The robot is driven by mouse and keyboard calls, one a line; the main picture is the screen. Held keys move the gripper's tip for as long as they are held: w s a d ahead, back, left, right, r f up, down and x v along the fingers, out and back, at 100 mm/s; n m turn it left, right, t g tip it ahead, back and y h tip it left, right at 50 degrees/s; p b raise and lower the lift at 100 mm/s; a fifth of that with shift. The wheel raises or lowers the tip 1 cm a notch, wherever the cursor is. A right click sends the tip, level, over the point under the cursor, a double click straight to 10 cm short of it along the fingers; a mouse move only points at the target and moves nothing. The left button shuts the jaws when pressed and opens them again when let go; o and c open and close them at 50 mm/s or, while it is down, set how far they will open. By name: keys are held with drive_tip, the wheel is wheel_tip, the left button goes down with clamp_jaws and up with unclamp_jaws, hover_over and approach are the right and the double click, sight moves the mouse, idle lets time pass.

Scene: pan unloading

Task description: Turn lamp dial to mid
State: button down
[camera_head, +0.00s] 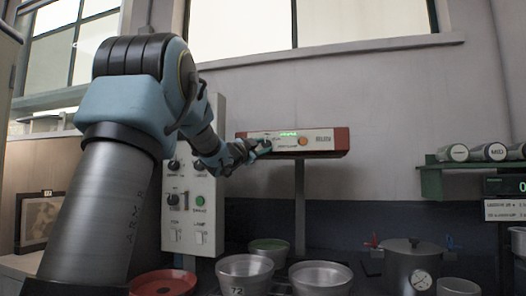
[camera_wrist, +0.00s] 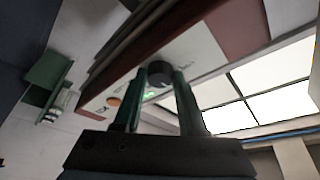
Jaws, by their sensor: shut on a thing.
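The lamp unit (camera_head: 322,145) is a long box with red ends and a pale front panel, on a post against the wall. Its panel bears a green lit readout (camera_head: 288,133) and an orange button (camera_head: 303,141). My gripper (camera_head: 264,147) reaches the left part of this panel. In the wrist view, a dark round dial (camera_wrist: 160,67) sits between the two fingertips of my gripper (camera_wrist: 159,82), which is shut on it. The lamp's panel also shows there (camera_wrist: 197,47), tilted. The dial's pointer cannot be made out, and the head view mostly hides the dial behind the fingers.
A white control panel (camera_head: 181,236) with knobs and a green button stands left of the lamp, close behind my arm. Below are metal bowls (camera_head: 246,268), a red pan (camera_head: 163,284) and a pot with a gauge (camera_head: 411,262). A green shelf (camera_head: 431,181) holds cans at right.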

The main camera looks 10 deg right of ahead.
drive_tip(key=shift+r+m+g, duration=0.1)
drive_tip(key=shift+m+g, duration=0.4)
drive_tip(key=shift+m, duration=0.9)
drive_tip(key=shift+c, duration=2.3)
unclamp_jaws()
drive_tip(key=b+v, duration=0.3)
drive_tip(key=v, duration=0.7)
drive_tip(key=shift+s+a, duration=0.25)
drive_tip(key=shift+a, duration=0.1)
